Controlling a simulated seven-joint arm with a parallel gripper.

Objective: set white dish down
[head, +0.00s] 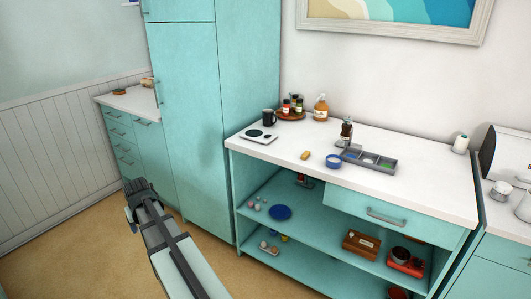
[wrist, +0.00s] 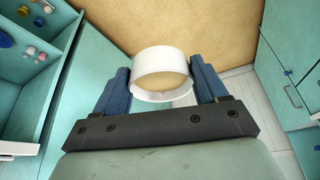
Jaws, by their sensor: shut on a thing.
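In the wrist view, my gripper (wrist: 160,90) is shut on the white dish (wrist: 160,63), a round white piece held between the two blue fingers. The dish is tilted so that its side and rim show, and it is over the tan floor. In the head view, my gripper (head: 138,192) is at the lower left, in front of the teal cabinets and away from the counter. The dish is hidden or too small to tell in the head view.
The white counter (head: 410,187) holds a scale (head: 258,136), a blue bowl (head: 333,161), a grey divided tray (head: 368,160) and bottles. Open shelves below hold a blue plate (head: 280,212) and a wooden box (head: 361,244). A lower counter (head: 130,100) stands at the left, mostly clear.

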